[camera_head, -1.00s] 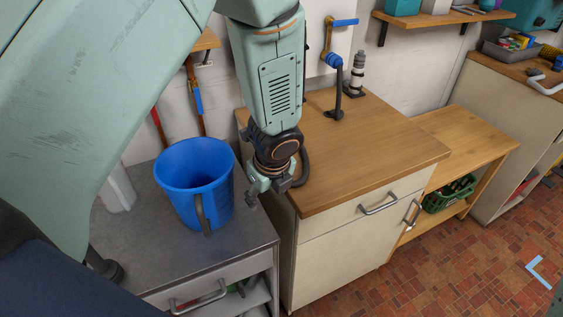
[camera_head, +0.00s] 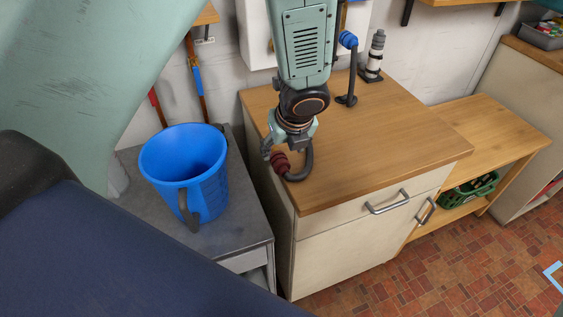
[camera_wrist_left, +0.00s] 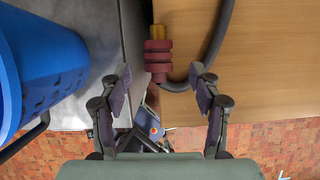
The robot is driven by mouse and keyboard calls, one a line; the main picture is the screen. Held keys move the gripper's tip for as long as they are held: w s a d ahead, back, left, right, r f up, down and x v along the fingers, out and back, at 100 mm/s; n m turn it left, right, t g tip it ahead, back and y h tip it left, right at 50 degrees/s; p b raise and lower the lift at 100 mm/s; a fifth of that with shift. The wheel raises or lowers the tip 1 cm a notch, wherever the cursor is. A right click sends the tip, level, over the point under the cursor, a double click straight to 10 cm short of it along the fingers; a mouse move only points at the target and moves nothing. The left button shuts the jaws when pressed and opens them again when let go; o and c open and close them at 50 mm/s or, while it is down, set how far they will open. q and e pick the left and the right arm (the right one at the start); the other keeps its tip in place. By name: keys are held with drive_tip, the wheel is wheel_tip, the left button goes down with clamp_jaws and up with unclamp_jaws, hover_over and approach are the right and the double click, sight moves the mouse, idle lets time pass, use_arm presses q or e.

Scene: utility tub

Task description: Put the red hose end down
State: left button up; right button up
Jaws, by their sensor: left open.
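The red hose end (camera_head: 279,162) sits at the left edge of the wooden worktop, with its dark hose (camera_head: 305,166) curving away to the right. In the left wrist view the ribbed red hose end (camera_wrist_left: 158,58) has a yellow tip, and the hose bends round beside it. My left gripper (camera_head: 278,146) is directly above the hose end in the head view. In the wrist view its fingers (camera_wrist_left: 160,74) are spread wide, and the hose end shows between and just beyond the tips, apart from both. My right gripper is not in view.
A blue tub (camera_head: 185,165) stands on the grey metal bench (camera_head: 236,240) left of the worktop (camera_head: 390,145). A blue-topped pipe (camera_head: 349,70) and a grey-white fitting (camera_head: 374,55) stand at the back. The worktop's middle is clear.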

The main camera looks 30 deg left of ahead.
sight(280, 156)
use_arm(q)
drive_tip(key=b+x, duration=0.2)
drive_tip(key=x, duration=0.2)
drive_tip(key=shift+s, duration=0.2)
drive_tip(key=shift+w+a+f+b, duration=0.1)
drive_tip(key=shift+f+b, duration=0.55)
drive_tip(key=shift+b, duration=0.05)
drive_tip(key=shift+w+a+f, duration=0.1)
drive_tip(key=shift+w+f, duration=0.05)
drive_tip(key=shift+w+a+f, duration=0.15)
drive_tip(key=shift+w+a, duration=0.05)
drive_tip(key=shift+w, duration=0.05)
drive_tip(key=shift+s+d, duration=0.2)
drive_tip(key=shift+s, duration=0.05)
drive_tip(key=c, duration=0.4)
drive_tip(key=shift+w+a, duration=0.15)
drive_tip(key=shift+w, duration=0.05)
drive_tip(key=c, duration=0.5)
clamp_jaws()
drive_tip(key=shift+r, duration=0.25)
